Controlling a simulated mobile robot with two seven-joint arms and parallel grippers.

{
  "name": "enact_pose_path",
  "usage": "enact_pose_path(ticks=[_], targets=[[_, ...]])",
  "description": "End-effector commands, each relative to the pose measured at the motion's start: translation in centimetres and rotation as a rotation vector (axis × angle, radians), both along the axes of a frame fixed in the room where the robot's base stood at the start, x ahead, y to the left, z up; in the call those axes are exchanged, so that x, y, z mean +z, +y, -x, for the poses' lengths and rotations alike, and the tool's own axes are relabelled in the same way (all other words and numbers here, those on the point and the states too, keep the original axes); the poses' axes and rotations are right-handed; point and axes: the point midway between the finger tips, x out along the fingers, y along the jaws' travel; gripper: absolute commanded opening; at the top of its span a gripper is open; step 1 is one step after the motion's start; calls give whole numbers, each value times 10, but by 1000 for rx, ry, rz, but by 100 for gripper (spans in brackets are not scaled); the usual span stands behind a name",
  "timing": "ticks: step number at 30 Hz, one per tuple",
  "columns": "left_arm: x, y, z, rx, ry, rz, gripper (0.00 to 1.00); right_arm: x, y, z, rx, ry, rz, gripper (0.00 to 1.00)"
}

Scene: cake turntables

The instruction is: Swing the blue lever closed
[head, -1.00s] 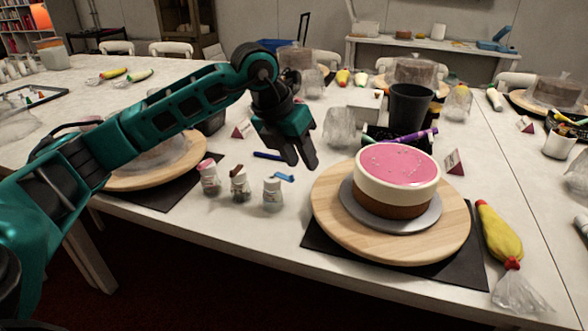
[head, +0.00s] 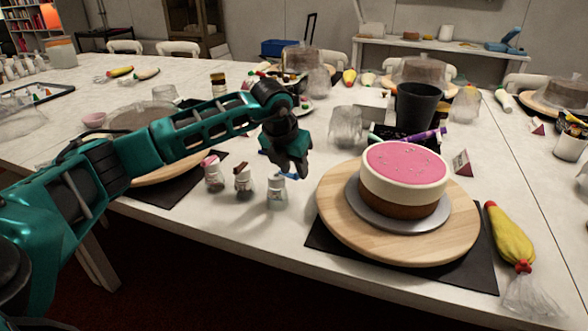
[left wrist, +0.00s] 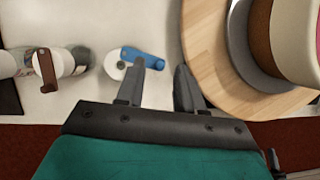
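The blue lever (left wrist: 145,57) is a flat bar on the lid of a small white-topped jar (left wrist: 115,64). In the left wrist view it points right, sticking out past the lid's edge. In the head view the jar (head: 277,193) stands at the right end of a row, its top partly hidden by my gripper. My left gripper (left wrist: 158,72) is open and empty, pointing down. One fingertip is at the lever's outer end; I cannot tell whether they touch. The gripper (head: 292,170) also shows in the head view, just above and behind the jar. My right gripper is not in view.
Jars with a brown lever (left wrist: 46,72) and a pink top (head: 212,172) stand left of the blue one. A pink-topped cake (head: 405,165) sits on a wooden turntable (head: 345,225) close on the right. The table in front of the jars is clear.

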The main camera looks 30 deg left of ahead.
Motion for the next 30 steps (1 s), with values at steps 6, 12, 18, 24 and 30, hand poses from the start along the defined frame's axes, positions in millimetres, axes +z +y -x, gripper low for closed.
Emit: enact_pose_path(ticks=[6, 12, 18, 24, 30], targets=[[-7, -1, -3, -2, -1, 1, 37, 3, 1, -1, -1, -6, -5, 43], [-7, 0, -3, -1, -1, 2, 35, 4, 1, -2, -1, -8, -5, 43], [-7, 0, -3, 0, -1, 1, 16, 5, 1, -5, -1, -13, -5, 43], [-6, 0, -3, 0, -1, 1, 0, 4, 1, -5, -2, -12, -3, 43], [-6, 0, -3, 0, -1, 1, 0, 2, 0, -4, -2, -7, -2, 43]])
